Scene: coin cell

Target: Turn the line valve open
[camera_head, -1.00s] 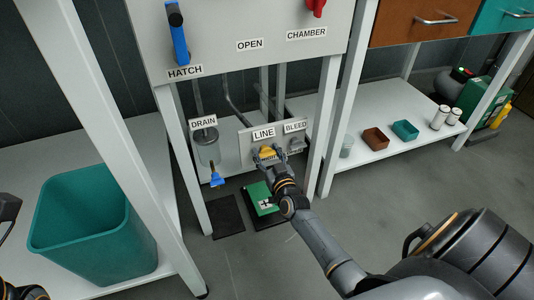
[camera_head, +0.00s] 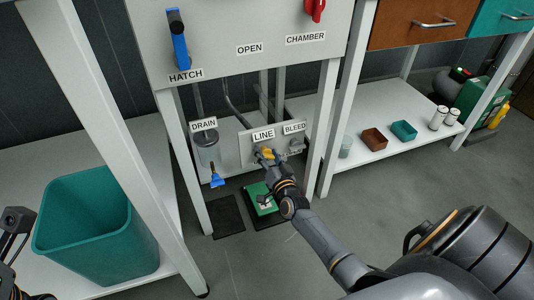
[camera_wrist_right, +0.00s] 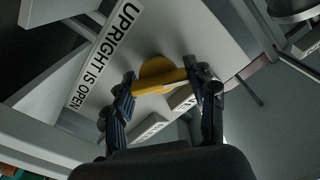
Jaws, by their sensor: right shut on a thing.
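The line valve's yellow handle (camera_head: 267,153) is on a pale panel under the LINE label (camera_head: 263,135), low beneath the cabinet. My right gripper (camera_head: 264,156) is at this handle and partly hides it. In the right wrist view, the yellow handle (camera_wrist_right: 160,76) has a round hub and a bar, and my right gripper's fingers (camera_wrist_right: 164,92) are closed on the bar. The bar is slanted to the "UPRIGHT IS OPEN" strip (camera_wrist_right: 105,50), neither parallel nor square to it. My left gripper (camera_head: 13,225) shows only partly at the left edge; its opening is unclear.
The BLEED valve (camera_head: 296,146) sits close at the right, and the blue DRAIN handle (camera_head: 217,180) hangs at the left. Cabinet legs (camera_head: 322,130) flank the space. A green device (camera_head: 262,200) lies on the floor below. A teal bin (camera_head: 95,230) stands at the left.

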